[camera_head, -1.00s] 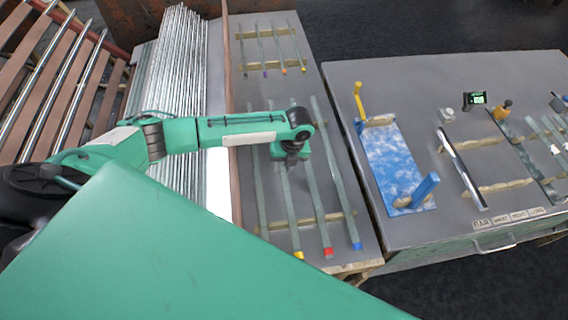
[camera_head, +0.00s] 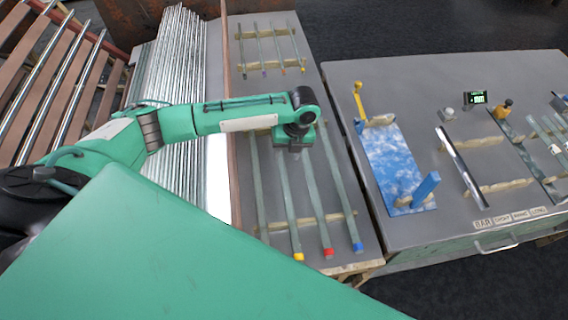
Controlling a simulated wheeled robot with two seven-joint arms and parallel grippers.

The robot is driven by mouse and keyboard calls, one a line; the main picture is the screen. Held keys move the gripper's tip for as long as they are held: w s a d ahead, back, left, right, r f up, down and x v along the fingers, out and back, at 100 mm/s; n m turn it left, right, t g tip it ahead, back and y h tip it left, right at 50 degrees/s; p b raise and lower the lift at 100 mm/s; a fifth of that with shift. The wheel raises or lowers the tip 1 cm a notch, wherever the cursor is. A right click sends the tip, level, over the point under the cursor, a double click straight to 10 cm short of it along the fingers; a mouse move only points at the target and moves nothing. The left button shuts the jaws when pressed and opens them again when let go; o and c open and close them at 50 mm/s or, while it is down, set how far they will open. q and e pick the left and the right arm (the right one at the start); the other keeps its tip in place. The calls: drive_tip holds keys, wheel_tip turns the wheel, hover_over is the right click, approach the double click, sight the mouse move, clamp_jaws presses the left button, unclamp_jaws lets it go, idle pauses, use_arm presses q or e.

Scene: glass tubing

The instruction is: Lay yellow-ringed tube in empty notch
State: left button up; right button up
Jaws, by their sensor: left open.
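The yellow-ringed tube (camera_head: 291,215) lies lengthwise on the narrow grey table, its yellow end toward the front. It rests across a wooden notched bar (camera_head: 308,222), between a plain tube on its left and a red-ended tube (camera_head: 318,210) on its right. A blue-ended tube (camera_head: 347,207) lies farther right. My left gripper (camera_head: 293,148) is open, pointing down over the far part of these tubes. It hides part of them and of the far bar, and its fingertips are hard to make out. An empty notch cannot be made out clearly. My right gripper is out of view.
Shorter tubes with coloured ends lie on a far rack (camera_head: 268,64). The right table holds a blue mottled board (camera_head: 394,160) with upright posts, a dark bar (camera_head: 462,170) across wooden supports (camera_head: 498,187), and a small display (camera_head: 476,98). A gap separates the tables.

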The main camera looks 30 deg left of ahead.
use_arm(q)
wheel_tip(320, 180, up, 7)
drive_tip(key=d, duration=0.1)
drive_tip(key=shift+w+f+b, duration=0.2)
drive_tip(key=shift+w+b, duration=0.2)
drive_tip(key=shift+b, duration=0.05)
drive_tip(key=shift+d, duration=0.1)
idle(0.5)
